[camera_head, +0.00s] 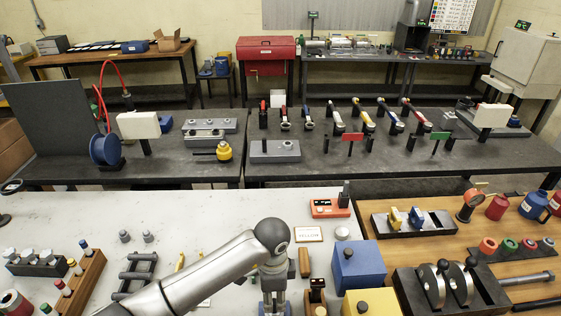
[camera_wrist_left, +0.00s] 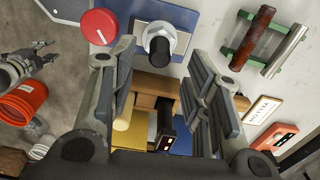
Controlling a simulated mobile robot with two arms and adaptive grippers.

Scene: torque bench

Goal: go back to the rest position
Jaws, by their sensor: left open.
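My left gripper (camera_head: 275,300) is at the lower middle of the head view, low over the pale bench, with its arm coming in from the left. In the left wrist view its two fingers (camera_wrist_left: 165,95) are spread apart, with nothing held between them. Below the gap lie a brown wooden block with a dark tool (camera_wrist_left: 166,132) and a bolt with a pale flange (camera_wrist_left: 158,42) on a blue plate. A grey jointed gripper, apparently my right one (camera_wrist_left: 25,66), shows at the left edge of the wrist view; its jaw state is unclear.
A blue box (camera_head: 358,268) and a yellow box (camera_head: 372,303) stand right of the gripper. A wooden rack (camera_head: 82,282) and a dark frame (camera_head: 136,272) stand to the left. The pale bench is clear at back left (camera_head: 70,212). A red knob (camera_wrist_left: 99,26) shows in the wrist view.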

